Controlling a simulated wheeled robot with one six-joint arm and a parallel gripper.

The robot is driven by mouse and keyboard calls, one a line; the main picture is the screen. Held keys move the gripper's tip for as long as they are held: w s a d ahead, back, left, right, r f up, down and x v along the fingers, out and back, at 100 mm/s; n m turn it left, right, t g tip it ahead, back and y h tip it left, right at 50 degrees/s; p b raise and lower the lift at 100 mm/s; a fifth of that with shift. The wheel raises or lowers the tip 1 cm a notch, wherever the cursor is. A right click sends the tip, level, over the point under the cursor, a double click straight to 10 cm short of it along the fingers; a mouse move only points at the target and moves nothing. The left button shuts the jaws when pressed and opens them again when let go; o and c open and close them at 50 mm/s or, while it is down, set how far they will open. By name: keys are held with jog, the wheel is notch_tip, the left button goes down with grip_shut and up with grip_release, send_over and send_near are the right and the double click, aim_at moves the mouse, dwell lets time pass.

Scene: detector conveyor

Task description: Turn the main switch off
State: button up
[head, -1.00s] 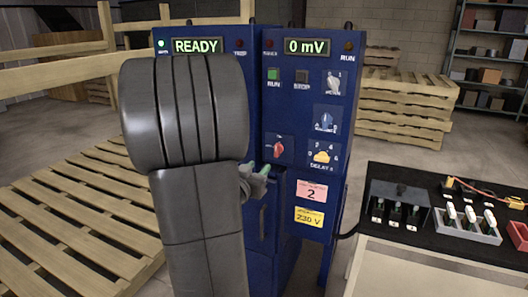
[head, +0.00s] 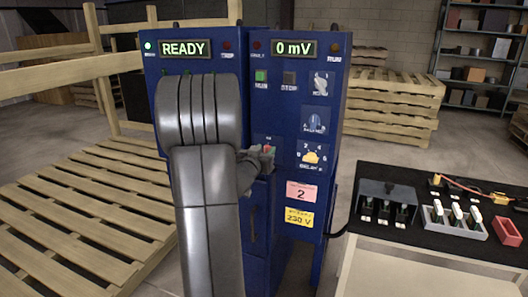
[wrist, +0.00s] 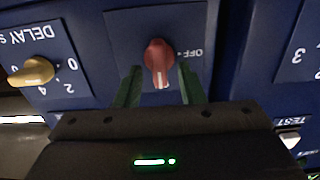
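The main switch is a red rotary knob (wrist: 159,62) on a blue plate of the blue cabinet (head: 262,210). In the wrist view an "OFF" label stands to its right, and its white mark points down in the picture, toward my gripper. My gripper (wrist: 158,88) is open, with one green finger on each side of the knob's lower end. I cannot tell whether the fingers touch it. In the head view my gripper (head: 266,152) is at the cabinet front and hides most of the knob.
A yellow delay knob (wrist: 32,71) sits beside the switch. The cabinet shows a READY display (head: 185,48) and a 0 mV display (head: 295,48). A black-topped table (head: 400,241) with small parts stands at the right. Wooden pallets (head: 85,215) lie at the left.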

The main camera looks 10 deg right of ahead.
jog(key=c, duration=0.6)
jog(key=shift+n+p, duration=0.3)
jog(key=shift+p, duration=0.2)
jog(key=shift+w+a+r+n+p, duration=0.1)
jog(key=shift+r+n+p, duration=0.05)
jog(key=shift+n+p, duration=0.95)
jog(key=n+p, duration=0.3)
jog(key=shift+w+a, duration=0.1)
jog(key=shift+a, duration=0.05)
jog(key=n+p, duration=0.2)
jog(key=n, duration=0.2)
jog(key=f+n+p, duration=0.1)
jog(key=n+p, duration=0.1)
jog(key=n, duration=0.2)
jog(key=n+p, duration=0.2)
jog(key=n, duration=0.2)
jog(key=shift+w+a+f, duration=0.15)
jog(key=shift+a+f, duration=0.05)
jog(key=shift+f, duration=0.1)
